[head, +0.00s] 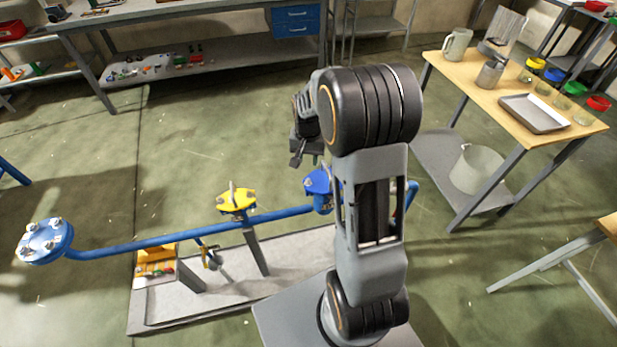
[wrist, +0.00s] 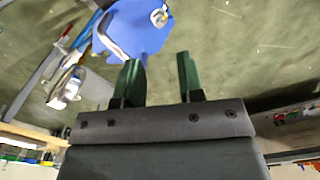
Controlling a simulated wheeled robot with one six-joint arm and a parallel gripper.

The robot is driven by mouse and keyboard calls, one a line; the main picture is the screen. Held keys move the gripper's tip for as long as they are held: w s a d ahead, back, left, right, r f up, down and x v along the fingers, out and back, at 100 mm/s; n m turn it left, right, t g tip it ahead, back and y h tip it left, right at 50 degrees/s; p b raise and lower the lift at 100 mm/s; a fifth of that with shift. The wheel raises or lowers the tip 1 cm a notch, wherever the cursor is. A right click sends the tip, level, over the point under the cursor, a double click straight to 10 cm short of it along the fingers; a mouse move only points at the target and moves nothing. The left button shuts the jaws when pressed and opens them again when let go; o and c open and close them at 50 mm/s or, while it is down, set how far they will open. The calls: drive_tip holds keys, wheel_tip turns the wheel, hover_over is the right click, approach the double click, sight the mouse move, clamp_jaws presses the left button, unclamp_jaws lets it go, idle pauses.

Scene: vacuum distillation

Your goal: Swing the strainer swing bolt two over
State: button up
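A blue cover (head: 319,182) sits on the blue pipe, partly hidden behind my arm in the head view. In the wrist view the blue cover (wrist: 138,28) is large at upper left, with a light metal bolt end (wrist: 159,17) at its right edge. Which bolt is swing bolt two cannot be told. A yellow cover (head: 238,200) with an upright metal piece stands on the same pipe, left of the blue one. My gripper (head: 297,158) is above and left of the blue cover, apart from it. In the wrist view its dark green fingers (wrist: 158,63) are apart and empty.
The blue pipe (head: 150,243) runs left to a bolted blue flange (head: 44,240). Below is a grey tray stand (head: 215,302) with a yellow rack (head: 156,262). A wooden table (head: 470,87) with jars and a tray stands right. The floor behind the pipe is clear.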

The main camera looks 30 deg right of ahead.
sight(308, 179)
wheel_tip(308, 179, down, 9)
drive_tip(key=shift+f, duration=0.15)
idle(0.4)
clamp_jaws()
drive_tip(key=shift+a, duration=0.1)
drive_tip(key=w+a+f+g+h+b, duration=0.1)
drive_tip(key=a+h+b, duration=0.4)
drive_tip(key=h+b, duration=0.5)
wheel_tip(308, 179, down, 2)
drive_tip(key=g+b, duration=0.1)
drive_tip(key=b, duration=0.2)
drive_tip(key=shift+a, duration=0.25)
drive_tip(key=shift+h+b, duration=0.3)
